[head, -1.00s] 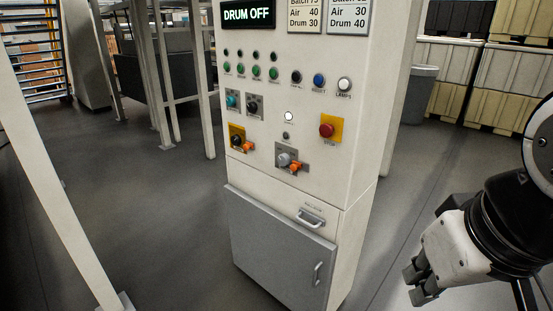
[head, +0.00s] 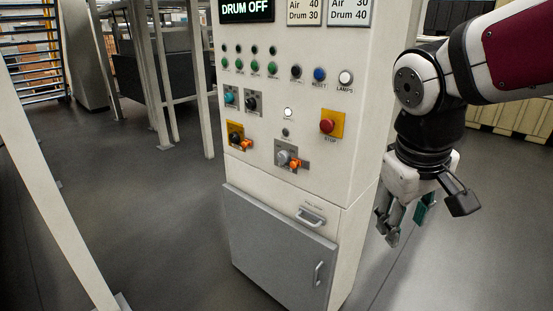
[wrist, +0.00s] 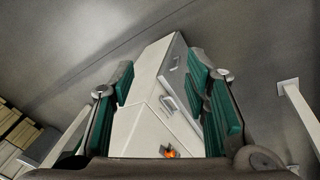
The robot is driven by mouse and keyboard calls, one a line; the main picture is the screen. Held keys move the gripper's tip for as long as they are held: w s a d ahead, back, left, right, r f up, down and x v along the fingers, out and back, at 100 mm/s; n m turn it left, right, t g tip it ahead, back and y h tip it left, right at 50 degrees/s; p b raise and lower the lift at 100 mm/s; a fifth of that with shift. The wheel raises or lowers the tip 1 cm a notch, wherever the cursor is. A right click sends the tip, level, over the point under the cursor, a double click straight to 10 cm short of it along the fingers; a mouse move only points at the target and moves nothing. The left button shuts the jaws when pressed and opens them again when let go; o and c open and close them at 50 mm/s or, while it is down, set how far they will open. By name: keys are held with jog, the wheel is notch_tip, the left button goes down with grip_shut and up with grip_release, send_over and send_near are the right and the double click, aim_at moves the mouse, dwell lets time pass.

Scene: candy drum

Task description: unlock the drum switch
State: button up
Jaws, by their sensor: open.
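The control cabinet (head: 300,190) stands upright in the middle of the head view, its display reading DRUM OFF. Its panel has two rotary switches with orange lock pieces: a black one on a yellow plate (head: 235,133) and a grey one on a grey plate (head: 282,156). An orange lock piece (head: 295,163) sits at the grey switch's lower right. Their small labels are unreadable, so I cannot tell which is the drum switch. My gripper (head: 406,228) is open and empty, right of the cabinet and apart from it, pointing down. In the wrist view the cabinet and an orange piece (wrist: 169,152) show between the green-padded fingers.
A red stop button (head: 327,126) on a yellow plate is right of the switches. Push buttons and lamps line the panel above. A drawer handle (head: 311,216) sticks out below. White posts (head: 62,190) stand at left. The floor around the cabinet is clear.

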jog(key=w+f+n+h+b, duration=0.2)
jog(key=w+f+n+h, duration=0.3)
jog(key=w, duration=0.8)
jog(key=n+t+h+b, duration=0.5)
jog(key=n+t+h, duration=0.1)
jog(key=n+t, duration=0.45)
send_near(292, 166)
jog(key=b+x, duration=0.1)
jog(key=x, duration=0.9)
grip_shut()
